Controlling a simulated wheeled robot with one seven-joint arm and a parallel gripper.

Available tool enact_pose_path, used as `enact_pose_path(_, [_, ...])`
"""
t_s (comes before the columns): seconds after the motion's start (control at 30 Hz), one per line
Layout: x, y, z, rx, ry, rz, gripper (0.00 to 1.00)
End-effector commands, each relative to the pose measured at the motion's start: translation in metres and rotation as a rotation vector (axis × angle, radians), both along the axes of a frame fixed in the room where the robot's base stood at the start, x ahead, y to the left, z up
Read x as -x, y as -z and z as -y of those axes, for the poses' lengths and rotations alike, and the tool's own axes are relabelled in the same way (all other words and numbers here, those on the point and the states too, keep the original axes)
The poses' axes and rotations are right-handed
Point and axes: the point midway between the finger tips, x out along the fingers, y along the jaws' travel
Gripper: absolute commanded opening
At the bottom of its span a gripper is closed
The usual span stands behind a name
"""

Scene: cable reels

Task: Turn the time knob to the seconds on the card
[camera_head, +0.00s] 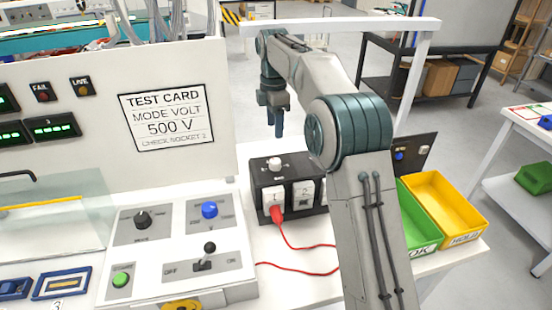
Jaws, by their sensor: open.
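The test card (168,118) is on the white panel at left and reads "MODE VOLT 500 V CHECK SOCKET 2"; I see no seconds on it. On the sloped console (122,243) below are a black knob (142,218) at left and a blue knob (209,210) at right. Their small labels are not legible, so I cannot tell which is the time knob. My gripper (276,128) hangs pointing down above and behind the dark socket box (289,190), right of the card and apart from both knobs. It is open and looks empty.
A black lever (205,258) and a green button (121,279) share the console. A red plug (277,213) with a red cable sits in the box's left socket. Green (416,225) and yellow (460,208) bins stand at right, partly behind my arm.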

Motion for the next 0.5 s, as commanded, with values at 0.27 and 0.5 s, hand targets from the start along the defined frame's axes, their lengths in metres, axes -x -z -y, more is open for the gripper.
enact_pose_path(0.27, [0.003,0.058,0.001,0.003,0.001,-0.004,0.53])
enact_pose_path(0.5, [0.004,0.101,0.001,0.0,0.001,-0.003,0.53])
